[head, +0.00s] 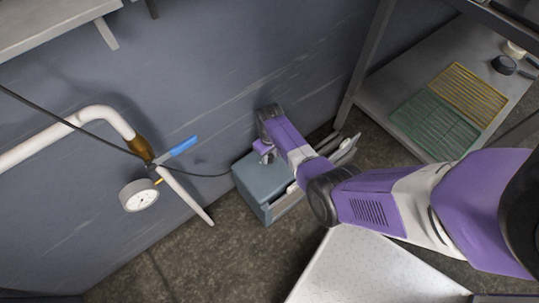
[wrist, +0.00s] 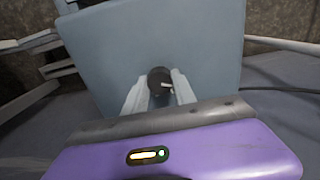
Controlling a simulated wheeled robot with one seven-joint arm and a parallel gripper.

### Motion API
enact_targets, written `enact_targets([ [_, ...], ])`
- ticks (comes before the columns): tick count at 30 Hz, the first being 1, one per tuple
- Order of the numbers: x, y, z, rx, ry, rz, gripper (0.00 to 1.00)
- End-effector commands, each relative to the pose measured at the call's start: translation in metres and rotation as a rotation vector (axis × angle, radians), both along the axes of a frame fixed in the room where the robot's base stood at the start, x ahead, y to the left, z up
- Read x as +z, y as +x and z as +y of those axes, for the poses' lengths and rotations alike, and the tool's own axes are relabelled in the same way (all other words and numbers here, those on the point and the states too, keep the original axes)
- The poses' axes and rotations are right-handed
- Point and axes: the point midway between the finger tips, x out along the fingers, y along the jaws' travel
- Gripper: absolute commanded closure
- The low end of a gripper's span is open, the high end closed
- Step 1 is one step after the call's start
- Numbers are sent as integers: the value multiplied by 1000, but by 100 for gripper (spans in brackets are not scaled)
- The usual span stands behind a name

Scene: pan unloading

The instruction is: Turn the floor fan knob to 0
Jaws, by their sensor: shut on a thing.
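The floor fan's knob (wrist: 160,80) is a small dark round dial with a light pointer mark, set on the fan's grey-blue box (wrist: 105,55). In the wrist view my gripper (wrist: 161,84) has its two pale fingers on either side of the knob, shut on it. The pointer is seen towards the right in that view; no numbers can be read. In the head view the fan's box (head: 256,186) stands on the floor by the wall, and my arm reaches down over it. The knob and fingertips are hidden there by my arm.
A white pipe (head: 95,113) with a blue-handled valve (head: 180,148) and a gauge (head: 139,196) is on the wall to the left. A shelf (head: 400,112) with green and yellow racks stands at right. A dark cable (head: 205,174) runs to the box.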

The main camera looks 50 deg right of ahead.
Motion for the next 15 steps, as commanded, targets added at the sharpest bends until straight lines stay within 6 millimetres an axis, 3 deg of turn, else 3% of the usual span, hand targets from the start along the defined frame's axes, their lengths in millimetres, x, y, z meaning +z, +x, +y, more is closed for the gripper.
enact_targets([
  [5,0,0,0,2,-1,0,100],
  [6,0,0,0,2,-1,0,66],
  [9,0,0,0,1,-1,0,47],
  [15,0,0,0,0,-1,0,46],
])
